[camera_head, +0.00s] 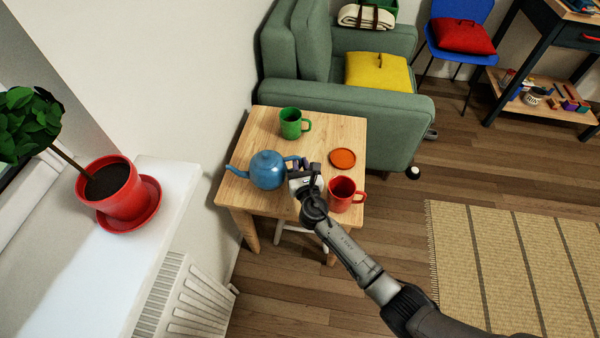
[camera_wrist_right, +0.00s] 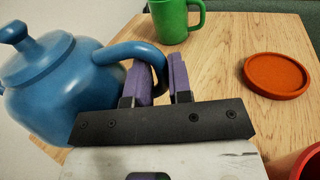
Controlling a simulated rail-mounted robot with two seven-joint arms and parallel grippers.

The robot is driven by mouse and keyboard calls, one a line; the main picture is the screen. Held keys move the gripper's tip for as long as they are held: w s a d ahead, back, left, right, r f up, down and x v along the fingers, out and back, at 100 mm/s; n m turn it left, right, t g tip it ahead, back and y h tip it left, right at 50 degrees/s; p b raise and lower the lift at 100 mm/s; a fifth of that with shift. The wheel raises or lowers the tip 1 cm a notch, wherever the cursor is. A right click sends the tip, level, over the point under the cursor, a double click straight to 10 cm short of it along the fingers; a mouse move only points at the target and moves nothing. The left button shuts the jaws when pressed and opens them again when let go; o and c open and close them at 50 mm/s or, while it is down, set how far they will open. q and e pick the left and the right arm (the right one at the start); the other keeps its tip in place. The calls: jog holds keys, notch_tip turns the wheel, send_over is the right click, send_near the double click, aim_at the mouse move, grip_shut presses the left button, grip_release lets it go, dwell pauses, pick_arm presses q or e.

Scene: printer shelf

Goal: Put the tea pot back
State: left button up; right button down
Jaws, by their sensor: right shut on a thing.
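The blue tea pot (camera_head: 267,170) is at the left of the small wooden table (camera_head: 325,125), its spout pointing left and its handle right. In the right wrist view the tea pot (camera_wrist_right: 55,85) looks tilted against the table, though the camera itself may be slanted. My right gripper (camera_head: 298,168) is at the handle; its purple fingers (camera_wrist_right: 161,80) are shut on the tea pot's handle. I cannot tell whether the tea pot's base touches the table. An orange round coaster (camera_head: 342,159) lies flat and empty right of the gripper. My left gripper is not in view.
A green mug (camera_head: 292,124) stands behind the tea pot. A red mug (camera_head: 344,195) stands at the front right, close to my right gripper. A green armchair (camera_head: 350,100) borders the table's back and right. A potted plant (camera_head: 112,189) stands on the sill at left.

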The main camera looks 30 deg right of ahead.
notch_tip(320, 180, down, 2)
jog(key=shift+w+f+b, duration=0.1)
jog(key=shift+b, duration=0.65)
jog(key=shift+f, duration=0.4)
jog(key=shift+r, duration=0.1)
jog(key=shift+b, duration=0.3)
jog(key=c, duration=1.5)
grip_release()
jog(key=shift+f, duration=0.35)
jog(key=o, duration=0.5)
jog(key=shift+c, duration=0.2)
jog(key=shift+r, duration=0.1)
